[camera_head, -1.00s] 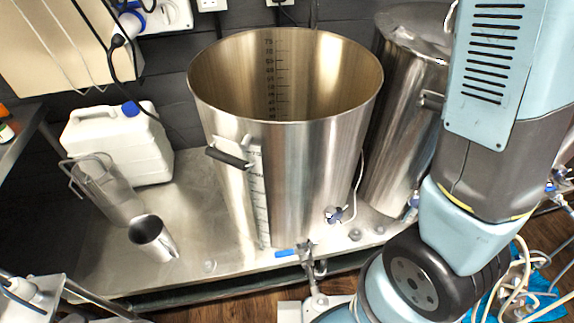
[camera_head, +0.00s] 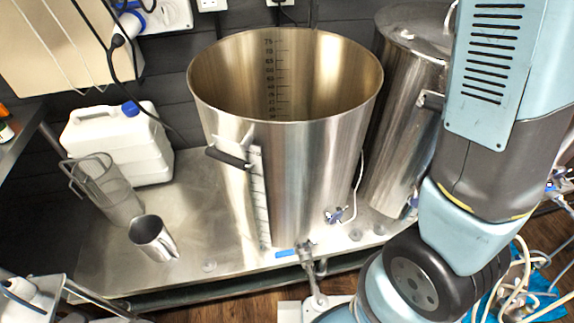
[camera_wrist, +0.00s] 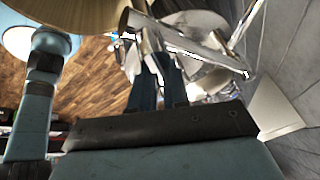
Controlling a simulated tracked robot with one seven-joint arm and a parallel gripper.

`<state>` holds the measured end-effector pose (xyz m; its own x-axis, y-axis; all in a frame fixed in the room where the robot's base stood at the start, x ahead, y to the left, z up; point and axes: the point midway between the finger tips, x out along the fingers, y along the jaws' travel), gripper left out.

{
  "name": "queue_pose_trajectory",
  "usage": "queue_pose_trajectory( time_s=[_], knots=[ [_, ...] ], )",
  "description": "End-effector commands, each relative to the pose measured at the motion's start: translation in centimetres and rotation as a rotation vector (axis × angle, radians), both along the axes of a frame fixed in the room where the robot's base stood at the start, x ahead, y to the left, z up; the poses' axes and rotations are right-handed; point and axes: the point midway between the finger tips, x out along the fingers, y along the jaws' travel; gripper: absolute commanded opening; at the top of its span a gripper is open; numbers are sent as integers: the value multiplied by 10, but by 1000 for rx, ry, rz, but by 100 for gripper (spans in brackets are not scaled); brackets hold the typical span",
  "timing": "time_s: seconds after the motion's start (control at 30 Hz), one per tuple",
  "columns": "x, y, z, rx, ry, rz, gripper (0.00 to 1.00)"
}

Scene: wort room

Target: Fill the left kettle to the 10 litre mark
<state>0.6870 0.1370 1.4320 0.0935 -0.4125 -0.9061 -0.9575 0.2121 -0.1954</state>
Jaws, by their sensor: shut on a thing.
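The left kettle (camera_head: 310,170) is a tall, open steel pot on a steel bench in the head view. A scale is marked on its inner back wall. Its bottom and lower marks are hidden behind the near rim, so I cannot tell any liquid level. A small valve (camera_head: 334,215) sits low on its front. In the wrist view my gripper (camera_wrist: 158,62) is shut on a shiny metal fitting (camera_wrist: 152,38) with tube-like parts, whose identity is unclear. My gripper is hidden in the head view; only my arm shows at the right.
A second steel kettle (camera_head: 392,130) stands to the right, partly behind my arm. A white jug (camera_head: 130,150), a tall steel pitcher (camera_head: 112,190) and a steel mug (camera_head: 150,238) stand left. A blue-handled valve (camera_head: 288,253) is at the bench's front edge. Cables and hoses (camera_head: 520,285) lie lower right.

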Motion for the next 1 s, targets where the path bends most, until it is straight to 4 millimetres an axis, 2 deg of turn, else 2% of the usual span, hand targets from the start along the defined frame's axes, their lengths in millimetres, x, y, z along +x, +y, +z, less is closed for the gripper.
queue_pose_trajectory(
  time_s=[0.4,0.73,1.0],
  knots=[
    [1,0,-2,-1,4,12,0],
    [8,-1,-2,1,3,330,0],
    [10,0,-2,0,4,394,0]
  ],
)
